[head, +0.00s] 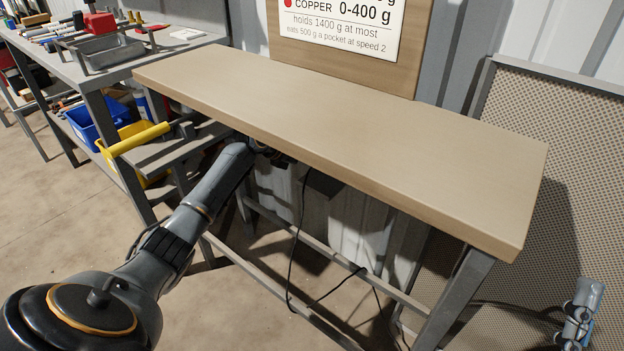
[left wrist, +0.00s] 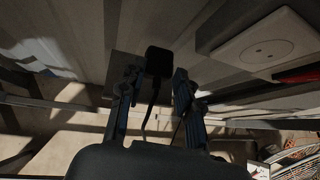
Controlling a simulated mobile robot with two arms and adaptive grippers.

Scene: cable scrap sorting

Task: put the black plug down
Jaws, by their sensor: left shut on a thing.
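The black plug (left wrist: 158,62) is between the fingertips of my left gripper (left wrist: 157,80) in the left wrist view. The gripper is shut on it, and a dark cable (left wrist: 149,122) runs from the plug back between the fingers. In the head view my left arm reaches under the front edge of the tan tabletop, and the left gripper (head: 268,152) is mostly hidden there in shadow. The plug itself cannot be made out in that view. A black cable (head: 293,262) hangs below the tabletop and trails down.
The tan tabletop (head: 350,120) is bare. A white round-socket plate (left wrist: 268,45) shows at the right of the left wrist view, apart from the plug.

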